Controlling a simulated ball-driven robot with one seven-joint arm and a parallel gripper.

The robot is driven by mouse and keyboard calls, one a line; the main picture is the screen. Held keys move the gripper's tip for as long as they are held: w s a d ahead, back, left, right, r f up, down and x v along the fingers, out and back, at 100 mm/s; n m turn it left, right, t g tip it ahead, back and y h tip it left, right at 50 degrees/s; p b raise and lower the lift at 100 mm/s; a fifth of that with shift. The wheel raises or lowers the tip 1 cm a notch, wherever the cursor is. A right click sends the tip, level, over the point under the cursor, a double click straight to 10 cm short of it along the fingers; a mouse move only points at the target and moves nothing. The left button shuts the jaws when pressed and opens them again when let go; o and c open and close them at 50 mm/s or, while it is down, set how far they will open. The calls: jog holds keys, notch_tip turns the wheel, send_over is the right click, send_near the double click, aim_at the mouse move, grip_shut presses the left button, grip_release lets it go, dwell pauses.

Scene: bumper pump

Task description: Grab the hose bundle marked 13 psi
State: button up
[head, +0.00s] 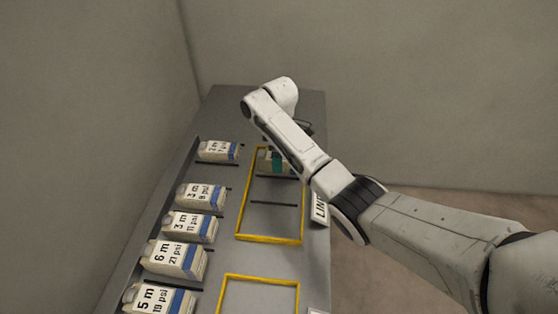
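My gripper (280,158) is down at this bundle, largely hidden behind my arm. A teal patch shows there; whether the fingers are closed on the bundle cannot be seen.
The upper yellow frame (240,205) is bare in its near half, with a dark divider line (273,204). A second yellow frame (260,277) nearer me looks empty. A sign reading "LIN..." (320,209) is partly covered by my arm. Walls stand behind and left.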

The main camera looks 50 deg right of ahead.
jog(key=shift+f, duration=0.6)
jog(key=shift+c, duration=0.4)
jog(key=shift+r, duration=0.1)
jog(key=c, duration=1.3)
